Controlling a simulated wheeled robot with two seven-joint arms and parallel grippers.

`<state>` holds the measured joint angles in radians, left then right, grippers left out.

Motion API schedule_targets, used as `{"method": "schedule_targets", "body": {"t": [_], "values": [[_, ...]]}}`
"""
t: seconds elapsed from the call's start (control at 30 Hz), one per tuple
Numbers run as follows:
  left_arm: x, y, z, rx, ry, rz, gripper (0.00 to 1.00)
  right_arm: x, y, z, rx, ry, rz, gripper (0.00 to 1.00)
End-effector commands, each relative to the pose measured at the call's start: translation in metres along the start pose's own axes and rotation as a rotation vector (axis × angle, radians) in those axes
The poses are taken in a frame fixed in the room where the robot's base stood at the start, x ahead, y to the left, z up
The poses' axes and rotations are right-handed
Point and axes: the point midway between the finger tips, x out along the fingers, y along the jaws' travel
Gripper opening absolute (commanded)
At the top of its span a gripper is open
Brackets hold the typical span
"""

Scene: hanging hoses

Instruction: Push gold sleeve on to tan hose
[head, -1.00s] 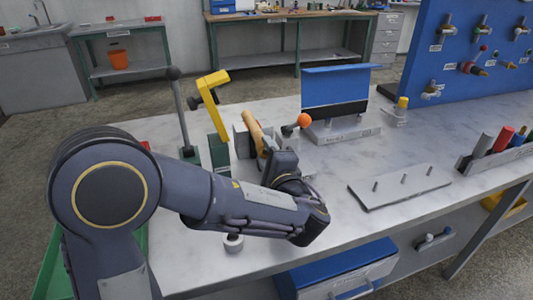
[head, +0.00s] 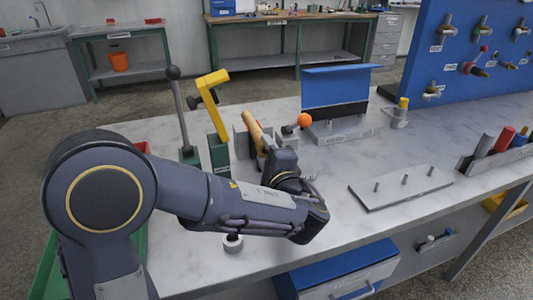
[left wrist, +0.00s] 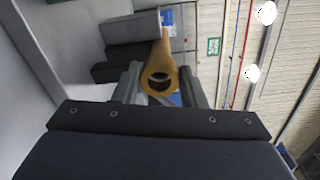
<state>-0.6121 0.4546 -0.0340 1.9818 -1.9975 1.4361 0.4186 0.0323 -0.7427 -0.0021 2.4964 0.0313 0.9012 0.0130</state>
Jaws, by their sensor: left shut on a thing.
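The tan hose (head: 252,127) slants up and away from my left gripper (head: 264,152) in the head view, beside grey blocks. In the left wrist view the hose (left wrist: 165,48) runs away from me. A gold-coloured open ring end, which I take for the gold sleeve (left wrist: 159,86), faces the camera between the fingers of my left gripper (left wrist: 160,88). The gripper is shut on it. The sleeve and hose look in line and touching, but their border is hard to tell. My own wrist hides part of the grip in the head view. My right gripper is out of view.
A yellow-topped green stand (head: 217,135) and a ball-topped lever (head: 181,110) stand close left of the hose. An orange ball knob (head: 304,120) is just right. A pegged plate (head: 400,186) lies farther right. The table between is clear.

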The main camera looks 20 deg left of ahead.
Motion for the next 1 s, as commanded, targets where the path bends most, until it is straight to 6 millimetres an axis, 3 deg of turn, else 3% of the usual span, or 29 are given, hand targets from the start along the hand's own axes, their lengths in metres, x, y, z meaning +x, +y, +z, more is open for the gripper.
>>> {"method": "schedule_targets", "body": {"t": [0.2, 0.23, 0.4, 0.73, 1.0], "values": [[0.006, 0.0, 0.0, 0.0, -0.001, 0.0, 0.13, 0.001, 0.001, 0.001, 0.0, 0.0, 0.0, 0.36], [0.006, 0.0, 0.0, 0.0, 0.0, 0.0, 0.4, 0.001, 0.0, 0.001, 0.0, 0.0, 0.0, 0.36], [0.006, 0.001, 0.0, 0.001, -0.001, 0.001, 0.62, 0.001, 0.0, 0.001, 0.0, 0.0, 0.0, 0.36], [-0.001, 0.001, 0.0, 0.001, -0.001, 0.003, 0.63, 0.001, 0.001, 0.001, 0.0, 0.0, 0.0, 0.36], [-0.047, -0.001, -0.001, 0.001, 0.005, -0.003, 0.63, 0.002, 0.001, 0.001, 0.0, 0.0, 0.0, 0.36]]}}
